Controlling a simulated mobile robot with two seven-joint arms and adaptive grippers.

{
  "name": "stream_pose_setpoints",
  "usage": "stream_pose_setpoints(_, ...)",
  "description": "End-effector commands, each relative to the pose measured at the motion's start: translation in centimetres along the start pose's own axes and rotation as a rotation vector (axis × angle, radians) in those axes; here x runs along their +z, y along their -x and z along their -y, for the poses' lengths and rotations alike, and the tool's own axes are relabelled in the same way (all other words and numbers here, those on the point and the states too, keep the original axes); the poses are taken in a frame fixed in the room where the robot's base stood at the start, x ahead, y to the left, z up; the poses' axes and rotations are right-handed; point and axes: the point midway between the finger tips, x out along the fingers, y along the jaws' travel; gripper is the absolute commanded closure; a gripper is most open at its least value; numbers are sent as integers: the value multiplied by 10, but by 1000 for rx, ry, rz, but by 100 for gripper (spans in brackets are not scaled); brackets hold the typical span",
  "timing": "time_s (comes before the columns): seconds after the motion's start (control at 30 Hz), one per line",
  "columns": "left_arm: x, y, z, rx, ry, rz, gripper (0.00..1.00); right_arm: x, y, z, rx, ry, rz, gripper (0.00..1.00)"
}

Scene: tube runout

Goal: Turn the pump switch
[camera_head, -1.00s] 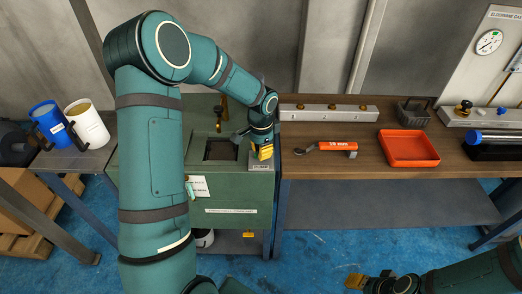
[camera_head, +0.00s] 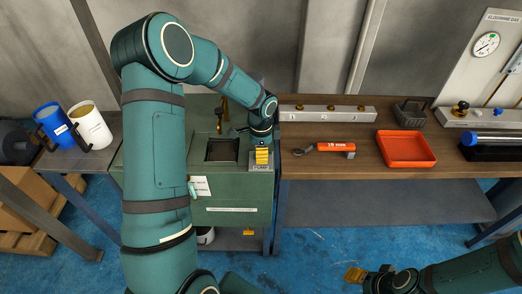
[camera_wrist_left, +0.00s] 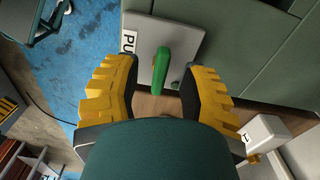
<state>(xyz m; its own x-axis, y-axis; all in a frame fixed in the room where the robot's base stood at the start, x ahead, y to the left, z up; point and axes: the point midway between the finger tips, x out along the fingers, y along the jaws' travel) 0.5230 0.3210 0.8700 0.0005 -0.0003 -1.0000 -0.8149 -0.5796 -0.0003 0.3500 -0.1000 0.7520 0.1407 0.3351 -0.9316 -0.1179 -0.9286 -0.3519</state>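The pump switch is a green handle (camera_wrist_left: 162,68) on a grey plate (camera_wrist_left: 185,35) with a label partly readable as "PU". In the head view the plate (camera_head: 262,168) sits at the right front corner of the green cabinet top. My left gripper (camera_head: 262,155) is over it and hides the handle there. In the left wrist view the gripper (camera_wrist_left: 160,88) is open, its yellow fingers on either side of the handle with gaps visible. My right gripper (camera_head: 362,276) is low at the bottom right, away from the switch; its opening is unclear.
The green cabinet (camera_head: 235,195) has a square opening (camera_head: 221,149) left of the switch. A wooden bench (camera_head: 300,172) adjoins on the right, with an orange-handled wrench (camera_head: 335,147), a red tray (camera_head: 406,160) and a metal block (camera_head: 320,113). Blue and white jugs stand far left.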

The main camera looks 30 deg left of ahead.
Motion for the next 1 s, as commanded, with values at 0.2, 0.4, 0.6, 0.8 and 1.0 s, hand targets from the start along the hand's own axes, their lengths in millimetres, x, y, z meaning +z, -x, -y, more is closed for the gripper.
stream_pose_setpoints(0.2, 0, 8, 0, -1, 1, 0, 59, -1, 6, 2, 0, 0, 0, 53)
stream_pose_setpoints(0.4, 0, 26, 0, -1, 2, 0, 59, -2, 19, 7, 0, 0, 0, 53)
stream_pose_setpoints(0.6, 0, 44, 0, 0, 2, 0, 59, -3, 32, 12, 0, 0, 0, 53)
stream_pose_setpoints(0.8, 0, 60, 0, -1, 2, 0, 59, -4, 43, 16, 0, 0, 0, 53)
stream_pose_setpoints(1.0, 0, 61, 0, 0, 2, 0, 59, -4, 43, 16, 0, 0, 0, 53)
